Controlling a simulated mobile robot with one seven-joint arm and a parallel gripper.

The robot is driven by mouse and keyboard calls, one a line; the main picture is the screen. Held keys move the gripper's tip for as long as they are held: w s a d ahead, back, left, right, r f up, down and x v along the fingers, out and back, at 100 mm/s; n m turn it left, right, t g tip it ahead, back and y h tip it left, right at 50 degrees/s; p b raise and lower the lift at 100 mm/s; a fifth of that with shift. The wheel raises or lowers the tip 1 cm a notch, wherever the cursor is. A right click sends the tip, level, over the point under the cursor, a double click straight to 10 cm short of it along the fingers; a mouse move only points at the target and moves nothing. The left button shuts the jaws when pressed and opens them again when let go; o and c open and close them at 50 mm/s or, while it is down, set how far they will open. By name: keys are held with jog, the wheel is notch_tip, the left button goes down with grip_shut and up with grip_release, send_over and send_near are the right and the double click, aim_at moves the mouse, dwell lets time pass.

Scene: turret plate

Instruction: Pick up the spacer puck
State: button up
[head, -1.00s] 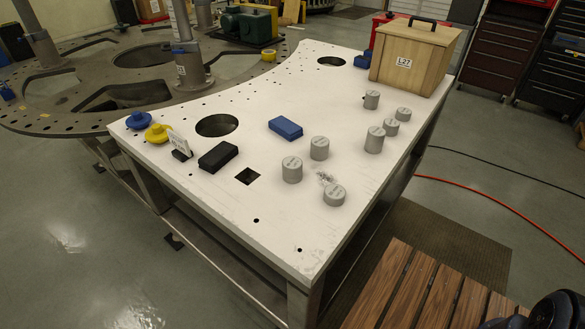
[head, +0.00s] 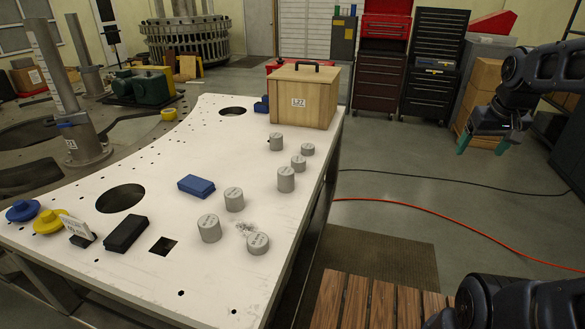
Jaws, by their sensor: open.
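Several grey cylindrical pucks with marked tops stand on the white plate table (head: 190,270). The nearer ones are a taller puck (head: 209,230), another tall puck (head: 234,201) and a short puck (head: 258,244). Farther back stand a tall puck (head: 286,180), a small short puck (head: 298,163) and others close to a wooden box. The markings are too small to read, so I cannot tell which is the spacer puck. My gripper (head: 484,142) has green fingertips and is open and empty. It hangs in the air at the upper right, well right of the table and pucks.
The wooden box (head: 312,95) labelled L27 stands at the table's far end. A blue block (head: 196,186), a black block (head: 125,234), yellow (head: 48,222) and blue (head: 22,211) knobbed discs lie on the left. The table has round and square holes. A slatted wooden platform (head: 370,303) is below right.

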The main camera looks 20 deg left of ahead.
jog(key=w+a+r+n+g, duration=0.15)
jog(key=w+a+n, duration=0.25)
jog(key=w+a, duration=0.55)
jog(key=n+g, duration=0.3)
jog(key=n, duration=0.9)
send_over(298, 159)
notch_tip(298, 159, down, 17)
jog(key=shift+t, duration=0.25)
jog(key=shift+d+f, duration=0.1)
jog(key=shift+f, duration=5)
jog(key=c, duration=1.3)
